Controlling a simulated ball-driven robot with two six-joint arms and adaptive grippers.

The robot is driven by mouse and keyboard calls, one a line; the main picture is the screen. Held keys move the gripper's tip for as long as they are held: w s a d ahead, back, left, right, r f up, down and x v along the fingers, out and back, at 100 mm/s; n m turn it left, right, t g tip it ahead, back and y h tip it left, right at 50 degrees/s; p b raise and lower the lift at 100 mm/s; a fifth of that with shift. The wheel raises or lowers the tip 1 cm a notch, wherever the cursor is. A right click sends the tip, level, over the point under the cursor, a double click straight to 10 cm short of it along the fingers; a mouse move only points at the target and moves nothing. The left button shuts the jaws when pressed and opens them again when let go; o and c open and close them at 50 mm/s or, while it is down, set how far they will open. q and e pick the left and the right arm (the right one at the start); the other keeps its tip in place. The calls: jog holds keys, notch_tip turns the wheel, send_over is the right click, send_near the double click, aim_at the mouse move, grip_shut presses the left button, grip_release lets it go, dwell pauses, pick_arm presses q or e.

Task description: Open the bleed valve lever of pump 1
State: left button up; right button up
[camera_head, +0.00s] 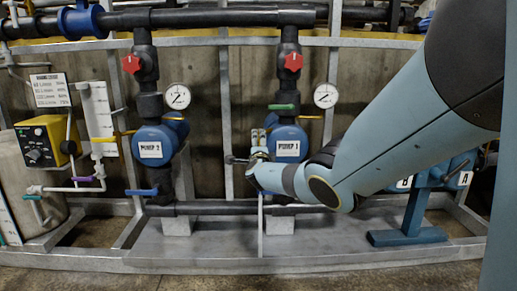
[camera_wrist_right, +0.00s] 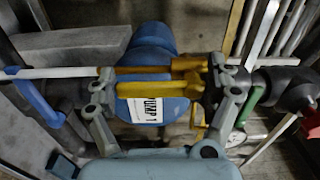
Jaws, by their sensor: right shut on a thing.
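Pump 1 (camera_head: 290,133) is a blue pump with a white label, low on the dark vertical pipe right of centre in the head view. It also shows in the right wrist view (camera_wrist_right: 152,42). My right gripper (camera_head: 258,138) is at the left side of this pump. In the right wrist view its two fingers stand on either side of a yellow lever (camera_wrist_right: 150,90) in front of the pump's label, and it is shut on that lever. The lever is hidden by the gripper in the head view. My left gripper is not in view.
A green handle (camera_head: 283,107), a red knob (camera_head: 293,61) and a gauge (camera_head: 326,95) are above pump 1. Pump 2 (camera_head: 152,142) stands to the left, with a blue handle (camera_head: 142,192) below. A blue stand (camera_head: 408,236) is at the right. The grey metal base (camera_head: 200,245) in front is clear.

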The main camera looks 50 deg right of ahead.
jog(key=shift+a+f, duration=0.1)
jog(key=shift+f, duration=0.1)
jog(key=o, duration=1.4)
jog(key=shift+o, duration=0.5)
jog(key=v, duration=1.2)
